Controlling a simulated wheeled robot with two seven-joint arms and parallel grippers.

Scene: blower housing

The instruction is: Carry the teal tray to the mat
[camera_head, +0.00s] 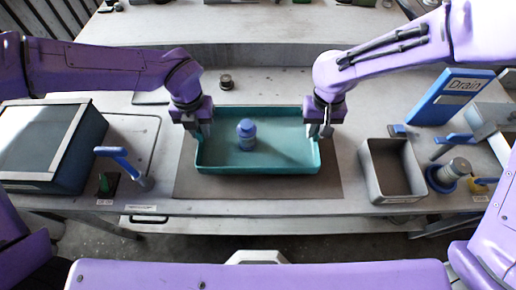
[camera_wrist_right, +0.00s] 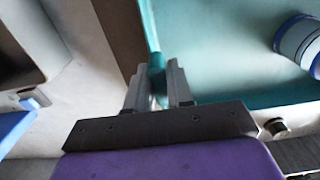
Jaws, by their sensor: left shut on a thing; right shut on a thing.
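The teal tray (camera_head: 280,165) is in the middle of the table in the head view, over the brown-grey mat (camera_head: 256,190). I cannot tell whether it rests on the mat or hangs just above it. My left gripper (camera_head: 198,130) is shut on the tray's left wall. My right gripper (camera_head: 321,130) is shut on its right wall.
A grey open bin (camera_head: 393,170) stands right of the mat. A blue "Drain" sign (camera_head: 450,97) and a cylinder on a blue base (camera_head: 447,175) are further right. A dark-topped box (camera_head: 50,145) and a blue-handled lever (camera_head: 125,165) are at left. A small dark knob (camera_head: 226,82) sits behind the tray.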

